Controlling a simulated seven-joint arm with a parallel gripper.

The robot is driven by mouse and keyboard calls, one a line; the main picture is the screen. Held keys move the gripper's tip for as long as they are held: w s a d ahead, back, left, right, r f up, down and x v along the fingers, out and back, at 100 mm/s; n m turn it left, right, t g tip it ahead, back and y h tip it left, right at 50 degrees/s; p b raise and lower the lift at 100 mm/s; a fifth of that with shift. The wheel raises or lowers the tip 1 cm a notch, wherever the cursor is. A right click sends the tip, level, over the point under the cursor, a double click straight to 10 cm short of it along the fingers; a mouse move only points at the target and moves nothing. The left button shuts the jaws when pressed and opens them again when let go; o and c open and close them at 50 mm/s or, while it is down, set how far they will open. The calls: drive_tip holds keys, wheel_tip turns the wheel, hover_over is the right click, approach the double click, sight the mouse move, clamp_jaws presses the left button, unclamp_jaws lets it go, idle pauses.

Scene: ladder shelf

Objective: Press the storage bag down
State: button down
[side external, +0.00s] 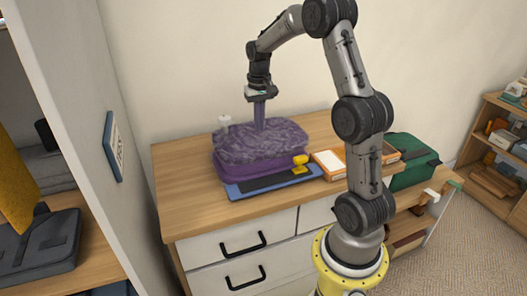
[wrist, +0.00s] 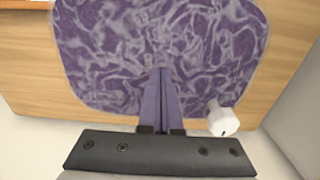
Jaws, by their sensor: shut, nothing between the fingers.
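The storage bag (side external: 275,140) is a purple, wrinkled, soft-looking bag on the wooden dresser top. Its marbled top fills much of the wrist view (wrist: 110,50). My gripper (side external: 260,127) points straight down over the middle of the bag, with its purple fingers closed together. In the wrist view the closed fingertips (wrist: 160,72) appear over the bag's top. The tips look to be at or very near its surface; whether they touch it I cannot tell. Nothing is held between the fingers.
A blue tray (side external: 238,194) with a dark pad and a yellow item (side external: 300,163) lie in front of the bag. A white object (side external: 224,121) stands behind it. An orange-edged box (side external: 328,164) and a green bag (side external: 413,160) are to the right. The dresser's left top is bare.

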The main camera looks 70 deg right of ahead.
sight(260, 136)
drive_tip(key=shift+f, duration=0.1)
drive_tip(key=shift+f, duration=2.2)
drive_tip(key=shift+s+f, duration=0.1)
drive_tip(key=shift+f, duration=1.1)
drive_tip(key=shift+a+f, duration=0.1)
idle(1.6)
